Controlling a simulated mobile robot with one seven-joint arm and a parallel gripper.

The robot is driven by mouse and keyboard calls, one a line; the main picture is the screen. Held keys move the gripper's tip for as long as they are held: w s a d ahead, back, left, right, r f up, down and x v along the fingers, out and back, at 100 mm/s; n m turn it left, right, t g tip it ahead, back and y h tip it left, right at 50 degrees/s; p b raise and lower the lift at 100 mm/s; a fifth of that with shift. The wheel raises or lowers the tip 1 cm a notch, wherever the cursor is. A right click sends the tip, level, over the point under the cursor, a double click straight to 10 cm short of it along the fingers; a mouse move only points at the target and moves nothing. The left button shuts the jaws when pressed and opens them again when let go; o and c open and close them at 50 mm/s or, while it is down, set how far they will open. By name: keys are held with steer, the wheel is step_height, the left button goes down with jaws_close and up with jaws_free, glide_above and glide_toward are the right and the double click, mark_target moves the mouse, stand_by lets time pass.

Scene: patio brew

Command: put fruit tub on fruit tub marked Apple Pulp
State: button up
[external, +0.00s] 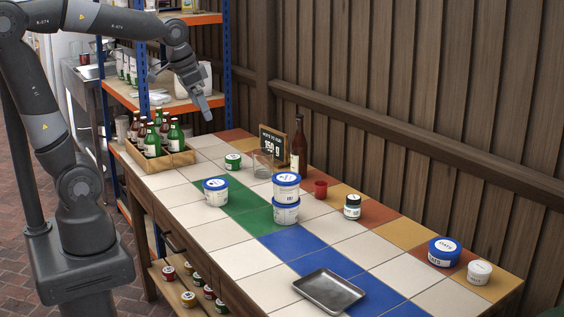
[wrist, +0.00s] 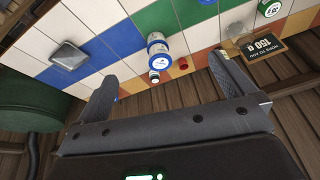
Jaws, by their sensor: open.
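Two white fruit tubs with blue lids stand stacked near the middle of the tiled counter, an upper tub (external: 286,186) resting on a lower tub (external: 286,212). The stack (wrist: 157,43) also shows in the wrist view, above and between my fingers. Another white tub with a blue lid (external: 215,192) stands alone to the left of the stack. A wider blue-lidded tub (external: 444,252) stands at the right end. I cannot read which is marked Apple Pulp. My gripper (external: 203,104) is open and empty, raised above the far left of the counter, apart from all tubs.
A wooden crate of bottles (external: 160,158) stands at the left. A glass (external: 263,165), a brown bottle (external: 298,150), a sign, a red cup (external: 320,189) and a dark-lidded jar (external: 352,207) stand behind the stack. A metal tray (external: 329,290) lies in front.

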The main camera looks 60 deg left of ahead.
steer(key=s+a+f+n+t, duration=0.1)
steer(key=s+f+n, duration=0.1)
steer(key=s, duration=0.8)
steer(key=shift+s+a+f+t, duration=0.2)
steer(key=shift+a+t, duration=0.1)
steer(key=shift+t, duration=0.1)
